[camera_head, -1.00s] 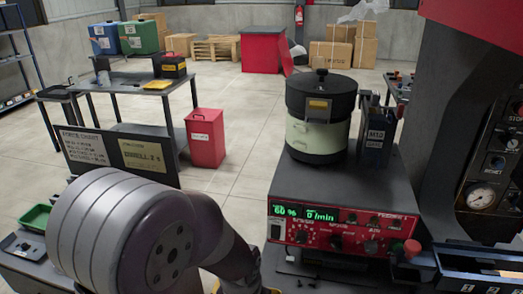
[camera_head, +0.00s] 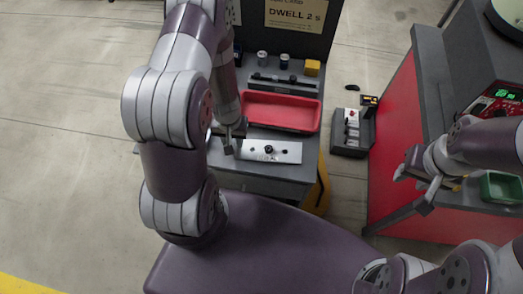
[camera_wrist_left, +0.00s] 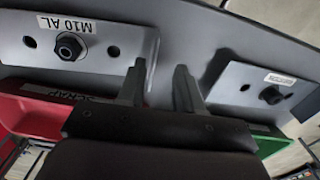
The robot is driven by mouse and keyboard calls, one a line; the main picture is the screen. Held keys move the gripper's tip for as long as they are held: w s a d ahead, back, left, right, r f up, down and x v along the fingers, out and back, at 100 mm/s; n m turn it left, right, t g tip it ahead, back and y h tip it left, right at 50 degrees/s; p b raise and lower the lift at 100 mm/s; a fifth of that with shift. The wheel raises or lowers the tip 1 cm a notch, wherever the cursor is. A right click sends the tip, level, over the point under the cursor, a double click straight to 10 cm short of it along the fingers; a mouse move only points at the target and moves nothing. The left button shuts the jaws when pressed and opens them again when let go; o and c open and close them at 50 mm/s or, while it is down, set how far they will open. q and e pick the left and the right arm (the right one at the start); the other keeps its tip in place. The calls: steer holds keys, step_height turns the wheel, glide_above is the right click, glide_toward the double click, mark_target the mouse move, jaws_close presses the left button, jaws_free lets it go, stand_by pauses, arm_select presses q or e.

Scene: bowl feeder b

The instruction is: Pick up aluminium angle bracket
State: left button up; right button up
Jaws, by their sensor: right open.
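A light-metal angle bracket (camera_head: 254,150) lies on the grey bench just right of my left gripper (camera_head: 229,146) in the head view. It has a dark nut in its middle and a hole on each side. In the left wrist view this bracket (camera_wrist_left: 37,43) is at the upper left, labelled "M10 AL". A second similar bracket (camera_wrist_left: 240,84) is at the right, its label too small to read. My left gripper (camera_wrist_left: 165,82) has its fingers apart between the two brackets, with nothing between them. My right gripper (camera_head: 422,182) is open and empty at the right.
A red tray (camera_head: 282,112) lies behind the bracket; it also shows in the left wrist view (camera_wrist_left: 30,116). A green tray (camera_wrist_left: 270,146) is at the right there. Small containers and a yellow block (camera_head: 312,68) stand at the bench back. A red cabinet (camera_head: 397,130) stands right.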

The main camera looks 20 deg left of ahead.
arm_select(q)
steer(key=shift+d+f, duration=0.35)
steer(key=shift+f, duration=0.25)
steer(key=shift+w+d+r, duration=0.1)
steer(key=shift+d, duration=0.25)
steer(key=shift+a, duration=0.4)
jaws_close()
steer(key=shift+d, duration=0.2)
